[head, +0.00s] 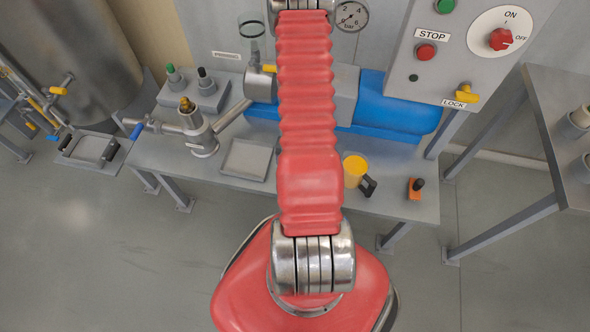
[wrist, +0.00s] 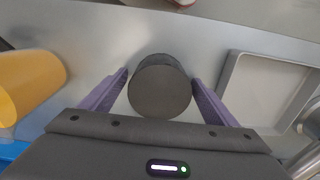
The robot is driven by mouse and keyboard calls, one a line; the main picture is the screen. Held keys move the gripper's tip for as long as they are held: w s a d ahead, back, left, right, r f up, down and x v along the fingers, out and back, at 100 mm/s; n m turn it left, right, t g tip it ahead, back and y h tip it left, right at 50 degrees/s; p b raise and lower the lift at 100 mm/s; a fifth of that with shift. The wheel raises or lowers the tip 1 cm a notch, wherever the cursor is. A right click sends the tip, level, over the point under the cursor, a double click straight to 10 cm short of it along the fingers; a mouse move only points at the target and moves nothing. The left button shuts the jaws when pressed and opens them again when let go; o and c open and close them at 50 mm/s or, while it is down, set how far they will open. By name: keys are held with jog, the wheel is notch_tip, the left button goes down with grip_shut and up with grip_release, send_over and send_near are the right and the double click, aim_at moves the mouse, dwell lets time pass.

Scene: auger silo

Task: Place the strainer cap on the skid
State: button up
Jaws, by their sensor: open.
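In the wrist view a dark grey round piece (wrist: 160,88), which looks like the strainer cap, sits between the two purple fingers of my gripper (wrist: 160,82). The fingers are open, one on each side of it, close to its sides; I cannot tell whether they touch it. It appears to be at the skid's surface, but its underside is hidden. The skid (head: 160,155) is a grey metal bench. The strainer body (head: 200,135), with a blue handle, stands on its left part. In the head view my arm hides the gripper and the round piece.
An orange item (head: 416,188) sits at the skid's right end. A blue motor (head: 395,105) and a control panel (head: 460,50) are behind.

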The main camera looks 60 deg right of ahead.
jog(key=shift+r, duration=0.1)
jog(key=shift+r, duration=6)
jog(key=shift+w, duration=0.1)
